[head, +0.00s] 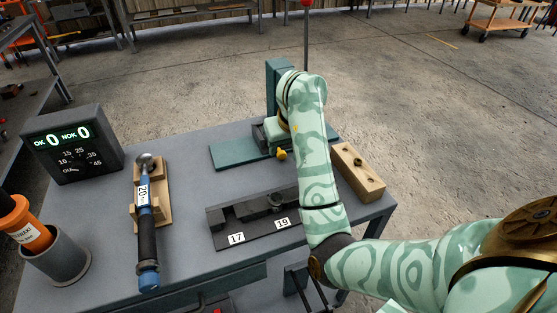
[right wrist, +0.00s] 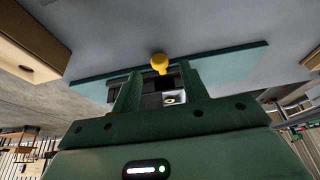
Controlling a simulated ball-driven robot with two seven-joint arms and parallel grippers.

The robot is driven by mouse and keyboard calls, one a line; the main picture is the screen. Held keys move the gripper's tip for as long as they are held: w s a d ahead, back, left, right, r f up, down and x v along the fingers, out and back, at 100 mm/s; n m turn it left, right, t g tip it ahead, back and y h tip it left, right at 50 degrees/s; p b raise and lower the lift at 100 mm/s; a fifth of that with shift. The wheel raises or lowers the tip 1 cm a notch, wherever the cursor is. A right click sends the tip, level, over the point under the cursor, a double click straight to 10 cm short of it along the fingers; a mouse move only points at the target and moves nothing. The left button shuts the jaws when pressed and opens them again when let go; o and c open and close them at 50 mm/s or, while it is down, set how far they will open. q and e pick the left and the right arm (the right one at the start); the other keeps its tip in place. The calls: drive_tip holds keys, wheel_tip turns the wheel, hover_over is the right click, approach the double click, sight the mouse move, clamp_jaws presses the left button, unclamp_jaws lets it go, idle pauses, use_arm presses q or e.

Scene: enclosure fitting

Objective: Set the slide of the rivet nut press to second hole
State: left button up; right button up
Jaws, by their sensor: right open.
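The rivet nut press stands at the far edge of the table, with a teal base plate (head: 230,154), a teal column (head: 276,78) and a yellow knob (head: 282,155) at its front. My right arm hides part of it. In the right wrist view the yellow knob (right wrist: 159,62) shows between and just beyond the fingertips of my right gripper (right wrist: 158,76). The fingers are apart, with dark and silver press parts (right wrist: 172,98) seen between them. I cannot tell whether a finger touches the knob. The slide's holes cannot be made out. My left gripper is not in view.
A wooden block with holes (head: 358,172) lies right of the press. A dark rack labelled 17 and 19 (head: 255,238) is in front. A blue-handled tool (head: 148,240) on a wooden cradle, a counter box (head: 72,145) and a grey cup (head: 60,262) stand left.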

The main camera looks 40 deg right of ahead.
sight(282, 153)
drive_tip(key=shift+b+x, duration=0.35)
drive_tip(key=shift+x, duration=0.75)
drive_tip(key=shift+w+f+b, duration=0.25)
drive_tip(key=shift+f+b, duration=0.15)
drive_tip(key=shift+f, duration=0.25)
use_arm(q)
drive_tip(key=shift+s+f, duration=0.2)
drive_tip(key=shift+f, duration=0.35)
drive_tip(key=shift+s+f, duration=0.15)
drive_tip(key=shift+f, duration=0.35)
use_arm(e)
drive_tip(key=shift+d, duration=0.1)
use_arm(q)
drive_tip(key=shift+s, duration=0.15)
use_arm(e)
drive_tip(key=shift+r, duration=0.1)
drive_tip(key=shift+c, duration=0.3)
clamp_jaws()
use_arm(q)
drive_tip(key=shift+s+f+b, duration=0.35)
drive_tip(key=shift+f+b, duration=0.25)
drive_tip(key=shift+b, duration=0.05)
use_arm(e)
drive_tip(key=shift+s+d+r, duration=0.1)
drive_tip(key=shift+s+d, duration=0.15)
drive_tip(key=shift+d, duration=0.8)
drive_tip(key=shift+s+d, duration=0.25)
drive_tip(key=shift+d, duration=0.75)
drive_tip(key=shift+s+d, duration=0.25)
drive_tip(key=shift+d, duration=0.8)
